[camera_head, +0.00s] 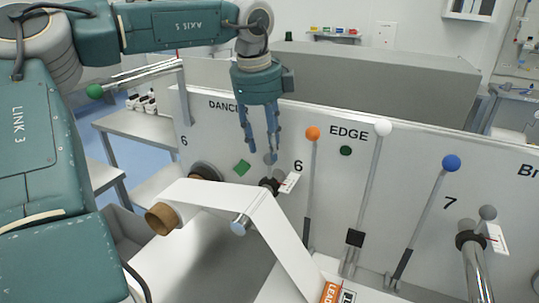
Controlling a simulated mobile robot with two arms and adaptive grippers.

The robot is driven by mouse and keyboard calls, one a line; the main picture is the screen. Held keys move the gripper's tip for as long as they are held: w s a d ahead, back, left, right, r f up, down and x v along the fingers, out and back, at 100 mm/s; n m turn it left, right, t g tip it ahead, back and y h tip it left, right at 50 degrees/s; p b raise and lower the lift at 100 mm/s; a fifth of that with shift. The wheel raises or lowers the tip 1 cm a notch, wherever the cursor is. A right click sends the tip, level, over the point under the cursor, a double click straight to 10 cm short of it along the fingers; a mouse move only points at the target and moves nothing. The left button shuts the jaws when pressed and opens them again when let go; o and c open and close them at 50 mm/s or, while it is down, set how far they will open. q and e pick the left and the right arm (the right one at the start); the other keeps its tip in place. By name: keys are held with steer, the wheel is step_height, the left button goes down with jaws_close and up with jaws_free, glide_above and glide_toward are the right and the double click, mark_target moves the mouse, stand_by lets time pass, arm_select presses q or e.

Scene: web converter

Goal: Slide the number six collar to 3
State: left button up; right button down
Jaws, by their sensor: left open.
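The number six collar (271,186) is a dark ring on a roller shaft in the machine's white panel, below and left of the printed 6. A small grey knob (270,158) stands above it, and a white scale tag (289,183) sits at its right; the tag's figures are too small to read. My left gripper (262,155) points down just above the collar, with blue fingers apart. Its fingertips are at the grey knob; I cannot tell whether they touch it. The fingers partly cover the knob. My right gripper is not in view.
A white web (225,196) runs over rollers just below the collar. Levers with an orange ball (312,133), a white ball (383,127) and a blue ball (451,163) rise to the right. A second collar (468,236) with its own tag sits by the printed 7.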

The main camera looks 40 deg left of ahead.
mark_target(269, 154)
arm_select(q)
steer(key=f, duration=0.2)
steer(key=w+f+p, duration=0.1)
steer(key=f, duration=0.1)
steer(key=shift+a+f, duration=0.1)
steer(key=shift+f, duration=0.65)
jaws_close()
